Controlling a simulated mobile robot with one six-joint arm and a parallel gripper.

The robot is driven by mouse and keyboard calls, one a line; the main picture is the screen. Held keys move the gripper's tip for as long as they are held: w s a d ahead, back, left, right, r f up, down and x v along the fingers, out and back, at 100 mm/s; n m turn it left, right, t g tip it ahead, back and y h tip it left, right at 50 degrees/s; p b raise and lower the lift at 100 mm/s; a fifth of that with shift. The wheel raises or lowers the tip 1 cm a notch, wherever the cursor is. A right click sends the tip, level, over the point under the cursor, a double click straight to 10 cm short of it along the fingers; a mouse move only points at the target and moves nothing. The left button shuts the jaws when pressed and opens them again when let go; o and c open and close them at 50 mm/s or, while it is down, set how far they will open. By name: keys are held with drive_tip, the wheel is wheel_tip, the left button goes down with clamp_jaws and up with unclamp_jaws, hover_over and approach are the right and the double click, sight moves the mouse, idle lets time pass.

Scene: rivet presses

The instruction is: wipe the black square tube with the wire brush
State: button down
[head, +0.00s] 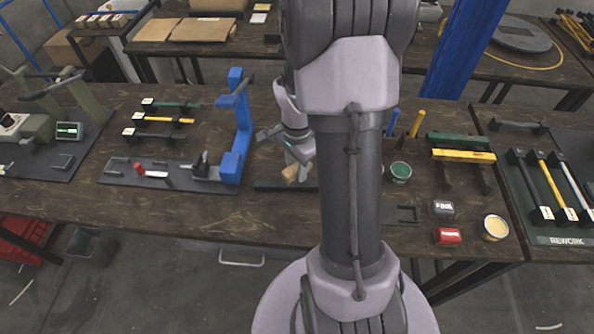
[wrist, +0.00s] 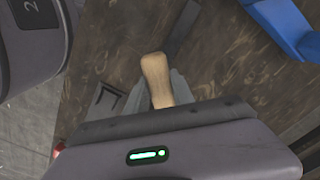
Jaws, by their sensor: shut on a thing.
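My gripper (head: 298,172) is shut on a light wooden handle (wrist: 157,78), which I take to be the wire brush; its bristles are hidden. The handle also shows in the head view (head: 290,173), low over the bench left of my arm. Dark bars that could be the black square tube lie in more than one place. One is the front bar (head: 150,135) on the rack at left, below a yellow and a green bar. Another is the black bar (head: 527,185) on the rework mat at right. I cannot tell which is meant.
A blue press (head: 240,130) stands just left of my gripper. A dark plate (head: 265,185) lies beneath it. Right of my arm are a green-filled tin (head: 400,171), a yellow bar (head: 463,156), a red box (head: 448,237) and a cream tin (head: 495,227).

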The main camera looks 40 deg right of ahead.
drive_tip(key=shift+r+p, duration=1.5)
drive_tip(key=shift+r, duration=0.7)
drive_tip(key=shift+f, duration=0.15)
